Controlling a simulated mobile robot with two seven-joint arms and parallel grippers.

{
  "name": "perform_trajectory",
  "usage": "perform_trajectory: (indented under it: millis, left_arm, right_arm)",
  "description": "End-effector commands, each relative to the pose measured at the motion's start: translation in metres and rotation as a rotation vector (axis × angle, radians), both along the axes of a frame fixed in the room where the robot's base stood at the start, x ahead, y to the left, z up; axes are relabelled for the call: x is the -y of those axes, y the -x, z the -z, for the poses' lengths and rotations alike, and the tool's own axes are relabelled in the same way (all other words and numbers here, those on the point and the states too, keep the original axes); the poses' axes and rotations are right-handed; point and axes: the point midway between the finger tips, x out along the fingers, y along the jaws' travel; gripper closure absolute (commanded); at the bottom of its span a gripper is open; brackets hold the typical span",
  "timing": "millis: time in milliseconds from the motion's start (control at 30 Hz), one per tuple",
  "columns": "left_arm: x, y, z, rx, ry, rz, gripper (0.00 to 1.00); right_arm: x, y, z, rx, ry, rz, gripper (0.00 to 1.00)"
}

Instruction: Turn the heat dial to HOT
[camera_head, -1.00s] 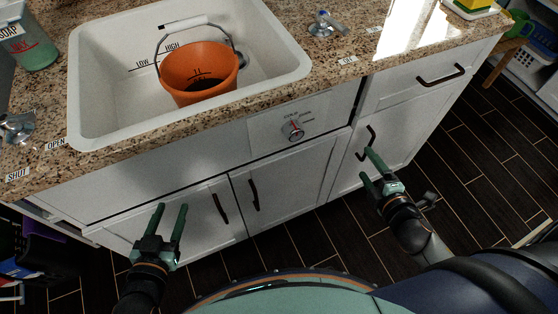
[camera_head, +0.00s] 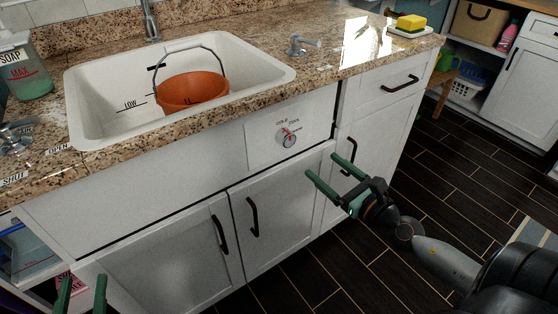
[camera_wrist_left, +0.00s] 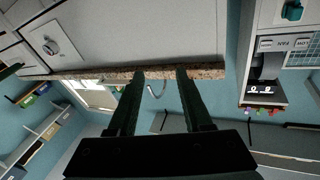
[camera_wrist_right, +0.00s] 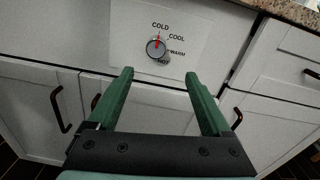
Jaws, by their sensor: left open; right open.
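The heat dial (camera_head: 288,138) is a round silver knob with a red pointer on a white panel (camera_head: 262,150) in the cabinet front below the sink. In the right wrist view the dial (camera_wrist_right: 156,47) has labels COLD, COOL, WARM and HOT around it, and its red pointer is up near COLD. My right gripper (camera_head: 327,171) is open and empty, below and right of the dial, apart from it. In its wrist view the dial lies beyond and between the open fingers (camera_wrist_right: 158,85). My left gripper (camera_head: 81,292) is open and empty at the lower left, far from the dial.
A white sink (camera_head: 90,118) holds an orange bucket (camera_head: 192,92). The granite counter edge (camera_head: 210,130) overhangs above the dial. Dark cabinet handles (camera_head: 252,217) stick out below. Dark floor (camera_head: 420,170) is free at right.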

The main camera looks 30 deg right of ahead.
Motion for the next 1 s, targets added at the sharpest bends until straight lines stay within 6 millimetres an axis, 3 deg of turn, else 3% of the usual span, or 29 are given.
perform_trajectory:
  millis: [200, 367, 667, 1000]
  left_arm:
    - [0.001, 0.000, 0.001, 0.004, 0.001, 0.002, 0.50]
    - [-0.001, -0.001, 0.021, -0.084, 0.002, -0.009, 0.50]
    - [-0.003, 0.009, 0.085, -0.350, -0.001, -0.037, 0.50]
    - [-0.003, 0.039, 0.154, -0.647, -0.003, -0.056, 0.50]
  right_arm:
    - [0.000, -0.004, -0.003, 0.017, 0.077, -0.011, 0.17]
    - [-0.001, -0.011, -0.004, 0.017, 0.075, -0.011, 0.17]
    - [-0.003, -0.035, -0.005, 0.018, 0.071, -0.009, 0.17]
    - [-0.008, -0.076, -0.005, 0.018, 0.071, -0.010, 0.17]
